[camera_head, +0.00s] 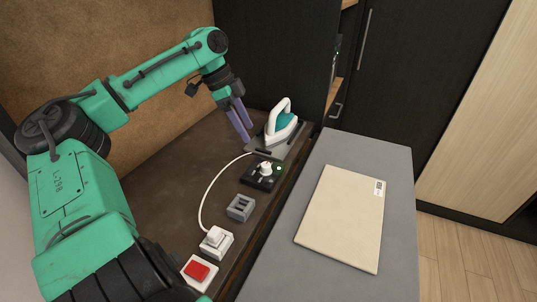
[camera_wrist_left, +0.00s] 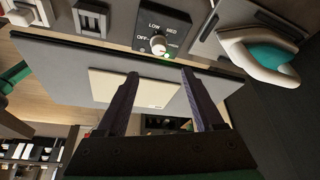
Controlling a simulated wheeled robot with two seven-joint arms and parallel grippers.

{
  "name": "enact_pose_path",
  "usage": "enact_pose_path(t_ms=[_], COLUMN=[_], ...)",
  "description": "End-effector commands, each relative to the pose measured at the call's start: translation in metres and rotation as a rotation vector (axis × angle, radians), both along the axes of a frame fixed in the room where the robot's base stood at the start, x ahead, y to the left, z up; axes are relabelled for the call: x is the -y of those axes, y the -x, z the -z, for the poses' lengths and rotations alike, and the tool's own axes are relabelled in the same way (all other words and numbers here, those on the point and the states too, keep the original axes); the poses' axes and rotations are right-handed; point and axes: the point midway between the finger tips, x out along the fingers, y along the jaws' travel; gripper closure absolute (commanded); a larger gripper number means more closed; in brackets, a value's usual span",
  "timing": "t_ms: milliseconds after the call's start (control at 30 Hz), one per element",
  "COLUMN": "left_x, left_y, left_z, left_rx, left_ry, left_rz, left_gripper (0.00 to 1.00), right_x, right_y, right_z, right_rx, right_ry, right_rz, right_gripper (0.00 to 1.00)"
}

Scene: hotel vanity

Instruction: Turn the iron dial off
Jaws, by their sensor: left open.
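The iron dial is a white knob (camera_head: 265,168) on a black control box (camera_head: 258,182) on the brown counter. In the left wrist view the knob (camera_wrist_left: 158,45) sits below the labels OFF, LOW and MED. A green light glows beside it. I cannot tell clearly which label the knob points to. My left gripper (camera_head: 239,128) is open and empty, its purple fingers behind and left of the box in the head view. In the wrist view its fingertips (camera_wrist_left: 161,72) frame the knob from a distance, apart from it. The iron (camera_head: 283,122), white and teal, rests on a grey plate. My right gripper is not in view.
A white cord (camera_head: 205,198) runs from the box to a white plug and socket (camera_head: 216,242). A grey switch block (camera_head: 240,207) and a red button (camera_head: 198,270) stand nearer. A grey ironing surface (camera_head: 345,150) with a beige board (camera_head: 345,220) lies to the right.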

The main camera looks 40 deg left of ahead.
Motion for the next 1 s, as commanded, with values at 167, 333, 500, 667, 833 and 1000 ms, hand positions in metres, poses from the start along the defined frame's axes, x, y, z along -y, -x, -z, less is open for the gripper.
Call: enact_pose_path(t_ms=[167, 333, 500, 667, 833, 1000], left_x=[0.014, 0.026, 0.035, 0.038, 0.038, 0.037], left_y=[-0.009, -0.02, -0.028, -0.031, -0.031, -0.031], left_z=[0.044, 0.087, 0.113, 0.12, 0.119, 0.119], left_rx=[-0.007, -0.01, -0.004, -0.001, 0.0, 0.0], left_ry=[0.001, -0.003, -0.002, -0.001, 0.0, 0.0], left_rz=[0.001, 0.0, 0.001, 0.0, -0.001, -0.001], left_gripper=[0.31, 0.31, 0.31, 0.31, 0.31, 0.96], right_x=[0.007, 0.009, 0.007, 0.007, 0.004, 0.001], right_y=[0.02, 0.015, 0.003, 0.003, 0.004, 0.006], right_z=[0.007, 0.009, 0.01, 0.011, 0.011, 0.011], right_rx=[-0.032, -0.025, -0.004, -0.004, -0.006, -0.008], right_ry=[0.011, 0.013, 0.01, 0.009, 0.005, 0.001], right_rz=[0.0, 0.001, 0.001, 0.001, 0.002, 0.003], right_gripper=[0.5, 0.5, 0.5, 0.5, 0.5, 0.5])
